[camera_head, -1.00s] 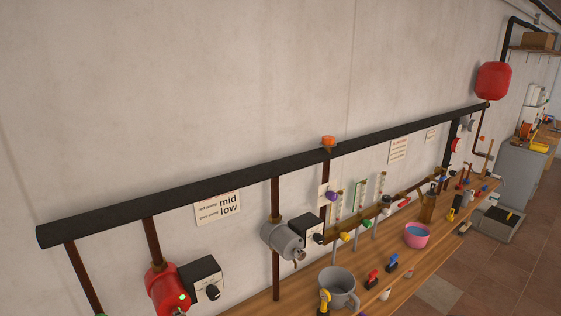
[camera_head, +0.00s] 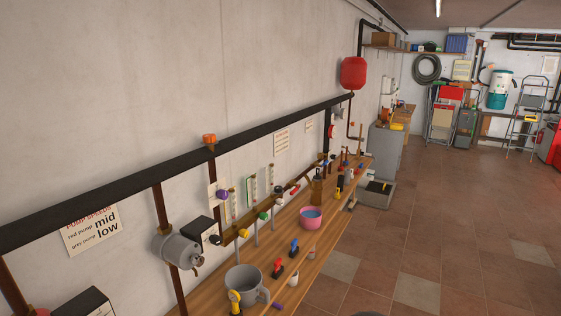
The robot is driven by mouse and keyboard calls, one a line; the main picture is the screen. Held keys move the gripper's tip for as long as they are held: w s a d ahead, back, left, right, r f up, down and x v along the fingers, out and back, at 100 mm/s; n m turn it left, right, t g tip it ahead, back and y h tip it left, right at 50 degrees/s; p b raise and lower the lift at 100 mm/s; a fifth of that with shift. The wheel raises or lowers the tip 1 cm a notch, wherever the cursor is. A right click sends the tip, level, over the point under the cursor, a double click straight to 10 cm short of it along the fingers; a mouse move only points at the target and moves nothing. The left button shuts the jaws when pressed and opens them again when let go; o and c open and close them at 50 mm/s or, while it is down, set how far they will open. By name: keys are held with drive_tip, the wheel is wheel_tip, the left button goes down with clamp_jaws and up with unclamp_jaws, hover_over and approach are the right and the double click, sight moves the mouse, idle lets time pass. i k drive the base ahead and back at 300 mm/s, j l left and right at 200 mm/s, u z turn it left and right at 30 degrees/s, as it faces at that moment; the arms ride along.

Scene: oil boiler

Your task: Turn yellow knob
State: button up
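My gripper is not in view.
A wooden bench (camera_head: 330,226) runs along the wall with a grey mug (camera_head: 243,284), a pink bowl (camera_head: 311,217), and red and blue handled items (camera_head: 293,248). A black pipe (camera_head: 130,175) runs above. The tiled floor (camera_head: 430,220) at right is mostly open.

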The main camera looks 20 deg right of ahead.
sight(243, 233)
drive_tip(key=i+l+z, duration=0.1)
drive_tip(key=l, duration=0.25)
drive_tip(key=i+l, duration=0.2)
drive_tip(key=l, duration=0.15)
drive_tip(key=i+l+z, duration=0.15)
drive_tip(key=l, duration=0.2)
drive_tip(key=i+l, duration=0.15)
drive_tip(key=l, duration=0.2)
drive_tip(key=z, duration=0.05)
